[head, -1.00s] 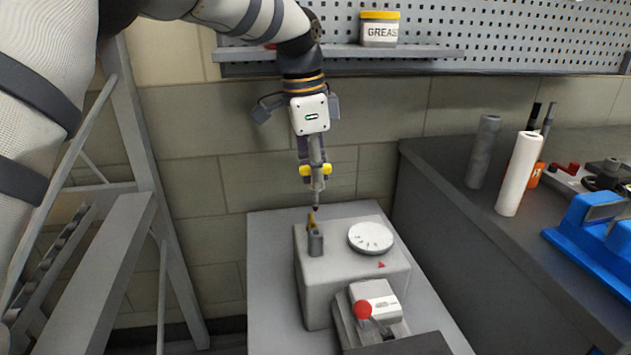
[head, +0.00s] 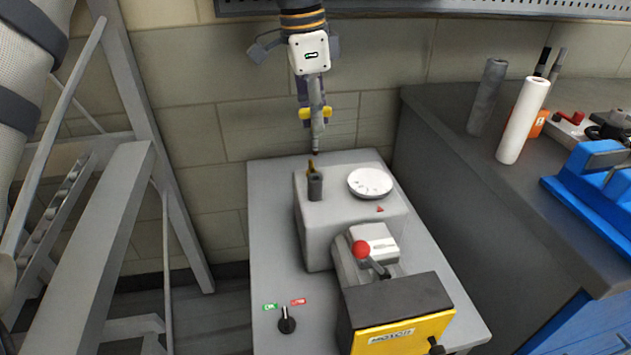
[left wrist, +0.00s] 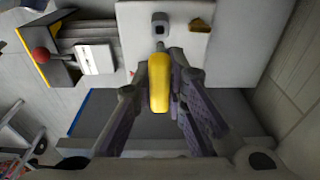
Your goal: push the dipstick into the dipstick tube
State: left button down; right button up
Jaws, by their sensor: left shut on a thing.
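My left gripper (head: 315,113) points down above the grey housing (head: 330,235). It is shut on the yellow handle of the dipstick (left wrist: 159,85). The dipstick tube (head: 315,188) is a short dark grey post at the left of the housing top. In the left wrist view the tube (left wrist: 160,24) shows a dark opening, just past the handle's far end. The dipstick's lower end looks apart from the tube and above it. Its rod is barely visible. My right gripper is not in view.
A brown-yellow pointer (head: 311,167) stands right behind the tube. A white round dial (head: 370,182) lies to its right. A red-knobbed lever (head: 362,249) and a yellow-fronted motor block (head: 400,315) are nearer. A dark bench (head: 470,190) stands at right.

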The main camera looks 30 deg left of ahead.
aim_at(315, 139)
pick_arm(q)
jog(key=shift+f, duration=0.1)
jog(key=shift+f, duration=1.9)
jog(key=shift+f, duration=0.1)
dwell(0.3)
jog(key=shift+f, duration=0.35)
jog(key=shift+f, duration=2.4)
jog(key=c, duration=1.5)
grip_release()
jog(key=shift+c, duration=0.2)
jog(key=shift+r, duration=0.1)
jog(key=r, duration=0.4)
jog(key=a+r, duration=0.1)
jog(key=r, duration=0.6)
jog(key=shift+s+a+r, duration=0.15)
jog(key=shift+s+r, duration=0.25)
